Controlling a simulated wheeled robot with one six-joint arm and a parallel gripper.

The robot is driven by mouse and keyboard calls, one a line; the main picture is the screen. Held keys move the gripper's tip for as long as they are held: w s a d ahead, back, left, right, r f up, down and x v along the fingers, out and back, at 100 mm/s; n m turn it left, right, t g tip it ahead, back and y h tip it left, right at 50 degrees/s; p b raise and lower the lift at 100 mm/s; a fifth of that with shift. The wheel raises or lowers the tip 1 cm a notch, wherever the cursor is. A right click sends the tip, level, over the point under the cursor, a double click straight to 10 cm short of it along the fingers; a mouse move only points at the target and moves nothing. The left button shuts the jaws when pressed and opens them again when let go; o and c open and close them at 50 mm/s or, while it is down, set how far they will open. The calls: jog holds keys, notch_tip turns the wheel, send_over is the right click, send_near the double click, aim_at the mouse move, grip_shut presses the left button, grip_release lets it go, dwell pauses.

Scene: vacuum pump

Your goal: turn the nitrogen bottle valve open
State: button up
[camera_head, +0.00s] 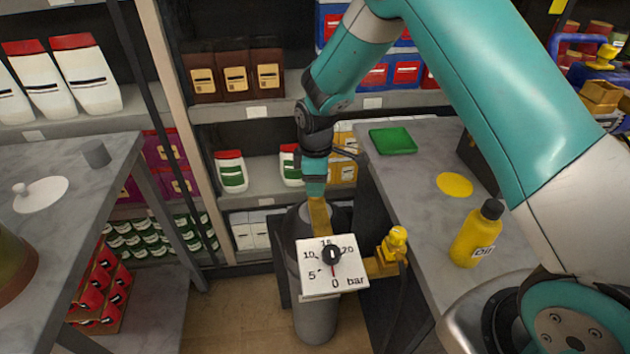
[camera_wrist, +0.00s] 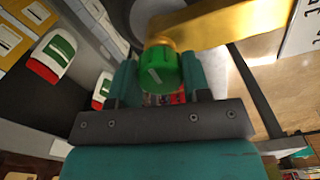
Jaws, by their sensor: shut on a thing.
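The nitrogen bottle (camera_head: 316,318) is a grey cylinder standing on the floor between the tables. A white gauge plate (camera_head: 350,268) marked in bar sits in front of it, with its red pointer near 0. The valve knob (camera_wrist: 160,70) is green with a pale line, at the end of a yellow pipe (camera_wrist: 225,24) in the wrist view. My gripper (camera_wrist: 158,78) is shut on the knob, with one teal finger on each side. In the head view my gripper (camera_head: 316,185) comes down from above at the bottle's top and hides the knob.
A yellow fitting (camera_head: 392,250) with a dark hose stands right of the gauge. The right table (camera_head: 415,180) carries a yellow oil bottle (camera_head: 477,235) and a green tray (camera_head: 392,141). A left table (camera_head: 75,180) and stocked shelves (camera_head: 265,180) close in the space.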

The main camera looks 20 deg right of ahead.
dwell(0.3)
jog(key=o, duration=0.9)
jog(key=shift+r, duration=0.15)
notch_tip(320, 180, up, 17)
jog(key=shift+r+b, duration=0.15)
jog(key=shift+b, duration=0.7)
jog(key=s+a+r+m+y, duration=0.1)
jog(key=s+m, duration=0.1)
jog(key=s, duration=0.7)
jog(key=s+a+r+m+y, duration=0.1)
jog(key=s+a+r+m, duration=0.1)
jog(key=s, duration=0.8)
jog(key=s+a+r+m+y, duration=0.2)
jog(key=s, duration=0.8)
